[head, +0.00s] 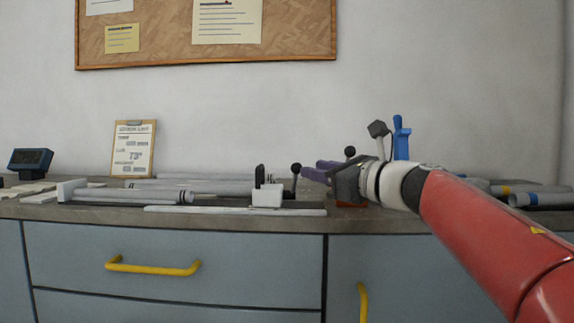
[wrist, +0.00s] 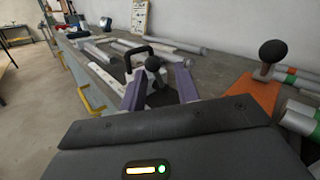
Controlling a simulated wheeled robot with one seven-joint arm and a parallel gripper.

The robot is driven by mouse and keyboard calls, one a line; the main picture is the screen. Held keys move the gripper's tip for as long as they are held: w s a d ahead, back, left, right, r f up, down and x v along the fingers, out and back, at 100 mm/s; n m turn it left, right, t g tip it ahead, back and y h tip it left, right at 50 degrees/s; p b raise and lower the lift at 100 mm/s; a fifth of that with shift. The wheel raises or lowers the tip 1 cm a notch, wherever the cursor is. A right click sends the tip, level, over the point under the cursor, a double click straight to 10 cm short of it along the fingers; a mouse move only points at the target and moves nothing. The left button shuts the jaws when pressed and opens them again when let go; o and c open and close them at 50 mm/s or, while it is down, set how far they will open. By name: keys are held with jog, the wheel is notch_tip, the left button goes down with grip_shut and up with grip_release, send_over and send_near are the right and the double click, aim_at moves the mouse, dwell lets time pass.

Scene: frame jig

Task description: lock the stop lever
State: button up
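My gripper (head: 318,171) reaches in from the right above the bench, with purple fingers pointing left. In the wrist view its fingers (wrist: 159,85) are spread apart with nothing clamped between them. A lever with a black ball knob (head: 296,168) stands just ahead of the fingertips; its knob (wrist: 153,64) shows in the gap between them in the wrist view. I cannot tell whether it touches a finger. A white block (head: 267,195) with a black handle (head: 260,177) is beside it, left of the fingers. Which lever is the stop lever is not marked.
Another black-knobbed lever (wrist: 272,50) stands on an orange base (wrist: 252,98) right of my gripper. Grey tubes (head: 150,195) lie on the bench at left, and more tubes (head: 535,198) at right. A blue clamp-like part (head: 401,138) stands behind my wrist. A clipboard (head: 133,148) leans on the wall.

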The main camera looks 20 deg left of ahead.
jog(key=shift+s+a+f+n+g, duration=0.15)
jog(key=shift+a+f+n+g, duration=0.05)
jog(key=shift+f+n+g, duration=0.25)
jog(key=shift+a+f, duration=0.2)
jog(key=shift+a, duration=0.05)
jog(key=p+x, duration=0.1)
jog(key=x, duration=0.6)
jog(key=shift+a+p, duration=0.1)
jog(key=shift+p, duration=0.25)
jog(key=shift+f, duration=0.1)
grip_shut()
